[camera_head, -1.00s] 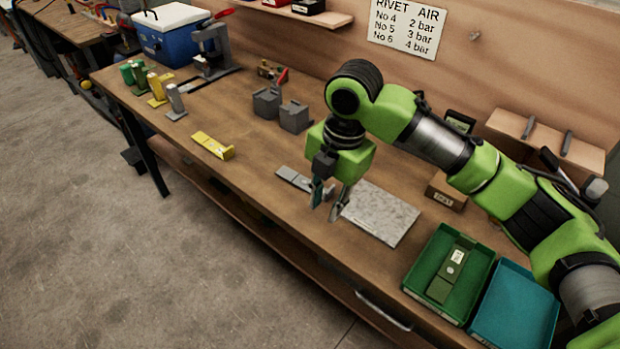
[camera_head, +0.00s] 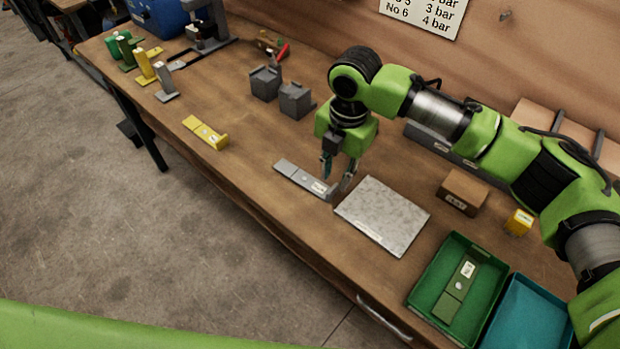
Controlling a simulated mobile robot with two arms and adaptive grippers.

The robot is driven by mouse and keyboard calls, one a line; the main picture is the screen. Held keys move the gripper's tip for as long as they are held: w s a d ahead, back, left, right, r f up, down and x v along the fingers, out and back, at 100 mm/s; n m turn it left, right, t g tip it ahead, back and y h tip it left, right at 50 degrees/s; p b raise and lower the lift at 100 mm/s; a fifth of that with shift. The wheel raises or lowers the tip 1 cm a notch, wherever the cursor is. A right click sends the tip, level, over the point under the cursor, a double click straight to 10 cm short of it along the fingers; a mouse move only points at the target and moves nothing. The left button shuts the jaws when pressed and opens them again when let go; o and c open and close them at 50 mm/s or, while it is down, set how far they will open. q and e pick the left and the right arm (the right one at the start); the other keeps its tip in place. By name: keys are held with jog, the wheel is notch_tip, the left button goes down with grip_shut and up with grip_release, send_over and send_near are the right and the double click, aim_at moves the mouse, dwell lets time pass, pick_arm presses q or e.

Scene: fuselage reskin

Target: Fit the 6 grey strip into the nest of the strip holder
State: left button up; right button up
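A grey strip (camera_head: 300,177) with a pale label near its right end lies flat on the workbench, left of a speckled grey plate. My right gripper (camera_head: 336,184) points down at the strip's right end. Its two fingers are apart, with no object clearly held between them; whether they touch the strip I cannot tell. Two dark grey blocks (camera_head: 265,83) (camera_head: 296,101) stand behind the strip. I cannot tell for sure which thing is the strip holder. My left gripper is not in view.
The speckled plate (camera_head: 383,216) lies right of the gripper. A green tray (camera_head: 418,297) holds a green strip (camera_head: 460,285), beside a teal tray (camera_head: 528,318). A yellow strip (camera_head: 206,132) lies left. Cardboard (camera_head: 463,190) and yellow (camera_head: 519,222) boxes stand right. The bench between the strips is clear.

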aim_at(333, 189)
notch_tip(333, 189, down, 2)
jog(key=shift+w+a+f+p, duration=0.1)
jog(key=shift+w+f+p, duration=0.1)
jog(key=shift+p, duration=0.45)
notch_tip(333, 189, down, 2)
jog(key=shift+a+f+p, duration=0.1)
jog(key=shift+f+p, duration=0.05)
jog(key=shift+p, duration=0.15)
jog(key=shift+w+f, duration=0.1)
jog(key=shift+f, duration=0.35)
jog(key=shift+c, duration=0.4)
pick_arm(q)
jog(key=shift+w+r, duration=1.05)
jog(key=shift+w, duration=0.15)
pick_arm(e)
grip_shut()
